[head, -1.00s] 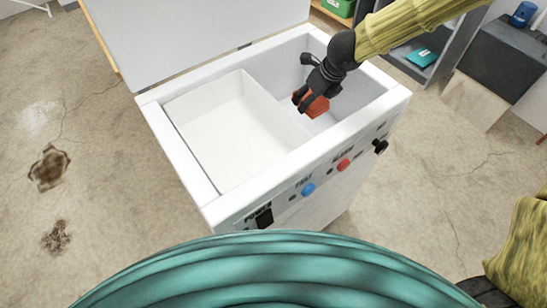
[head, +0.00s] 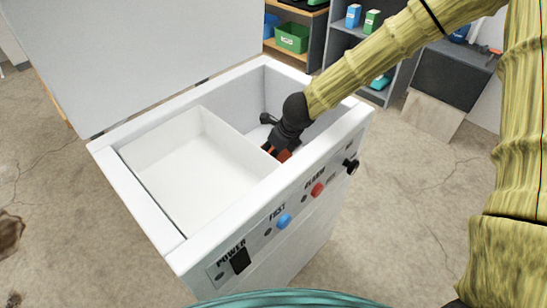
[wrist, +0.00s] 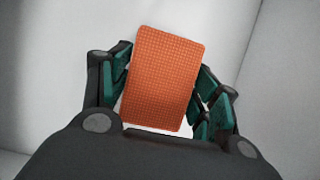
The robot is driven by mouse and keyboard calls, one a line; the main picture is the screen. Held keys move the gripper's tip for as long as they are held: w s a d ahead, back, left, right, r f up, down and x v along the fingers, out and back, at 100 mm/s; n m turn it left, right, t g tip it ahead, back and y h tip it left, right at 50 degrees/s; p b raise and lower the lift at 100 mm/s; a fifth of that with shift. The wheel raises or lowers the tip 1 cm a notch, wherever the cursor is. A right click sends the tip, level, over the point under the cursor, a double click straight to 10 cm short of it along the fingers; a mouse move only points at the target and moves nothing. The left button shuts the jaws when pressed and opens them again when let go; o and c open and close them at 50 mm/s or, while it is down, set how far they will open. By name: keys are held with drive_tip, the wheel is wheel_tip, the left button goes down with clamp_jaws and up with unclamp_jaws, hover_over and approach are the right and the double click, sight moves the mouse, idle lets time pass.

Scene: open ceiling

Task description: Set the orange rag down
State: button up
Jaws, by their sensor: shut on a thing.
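The orange rag (wrist: 162,78) shows in the wrist view as a flat, textured rectangle between the two fingers of my gripper (wrist: 165,92). My gripper is shut on it. In the head view my gripper (head: 277,152) is down inside the right compartment of an open white chest, and a small part of the orange rag (head: 284,155) shows below the fingers. The rest of the rag is hidden by the gripper and the chest's front wall. I cannot tell whether the rag touches the compartment floor.
The white chest (head: 141,222) has a raised lid (head: 140,50) at the back left and an empty, shallower left compartment (head: 195,175). Its front panel carries a blue button (head: 284,220), a red button (head: 317,189) and a black knob (head: 351,166). Shelves with a green bin (head: 292,38) stand behind.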

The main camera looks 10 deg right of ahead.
drive_tip(key=shift+f, duration=0.85)
drive_tip(key=shift+f, duration=0.15)
drive_tip(key=o, duration=1.1)
drive_tip(key=p+v, duration=0.4)
drive_tip(key=v, duration=0.8)
